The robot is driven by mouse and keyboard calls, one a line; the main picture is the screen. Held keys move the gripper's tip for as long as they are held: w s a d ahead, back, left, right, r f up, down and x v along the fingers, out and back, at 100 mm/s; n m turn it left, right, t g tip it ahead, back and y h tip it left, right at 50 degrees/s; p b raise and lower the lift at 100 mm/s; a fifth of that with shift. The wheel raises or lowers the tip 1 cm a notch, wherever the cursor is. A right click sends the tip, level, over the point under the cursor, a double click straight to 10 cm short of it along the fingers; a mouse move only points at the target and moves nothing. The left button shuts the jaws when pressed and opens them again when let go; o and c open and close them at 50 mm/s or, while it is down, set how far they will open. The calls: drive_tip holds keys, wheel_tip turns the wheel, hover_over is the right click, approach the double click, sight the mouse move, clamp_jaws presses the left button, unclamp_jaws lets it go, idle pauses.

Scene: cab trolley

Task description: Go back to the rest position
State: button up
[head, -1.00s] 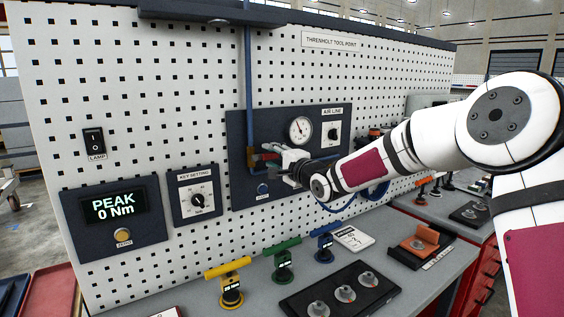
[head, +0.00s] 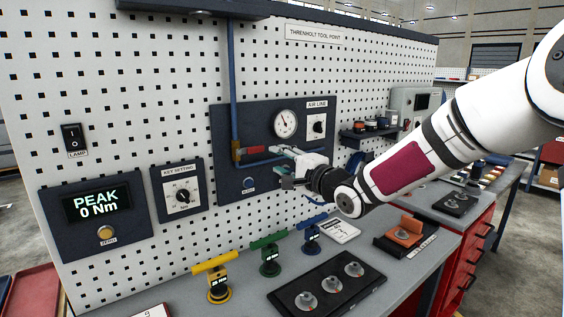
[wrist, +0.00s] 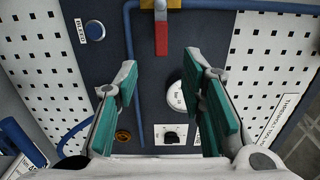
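My gripper (head: 284,152) is in front of the dark air line panel (head: 226,190) on the pegboard. It also shows in the wrist view (wrist: 164,80), where its green-padded fingers stand apart with nothing held between them. A valve with a red lever (head: 256,150) is just left of the fingertips in the head view. In the wrist view the red lever (wrist: 162,38) lies beyond the fingertips, apart from both pads. My arm reaches in from the right.
A bench below carries yellow (head: 218,284), green (head: 269,262) and blue (head: 311,238) T-handled tools and a dark tray (head: 280,301) with round pieces. A small shelf (head: 368,133) juts from the pegboard at right. A blue pipe (head: 233,80) runs down to the valve.

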drive_tip(key=s+d+f+n+g+h, duration=0.1)
drive_tip(key=s+d+n+g+h, duration=0.15)
drive_tip(key=s+d+h, duration=0.4)
drive_tip(key=s+d+f+n+g+h, duration=0.15)
drive_tip(key=s+d+n+h, duration=0.25)
drive_tip(key=s+d, duration=0.55)
drive_tip(key=s+f+n+g, duration=0.3)
drive_tip(key=s+n+g, duration=0.2)
drive_tip(key=s, duration=2.1)
drive_tip(key=shift+s+d+f+g, duration=0.2)
drive_tip(key=shift+s+d+g, duration=0.15)
drive_tip(key=shift+g, duration=0.25)
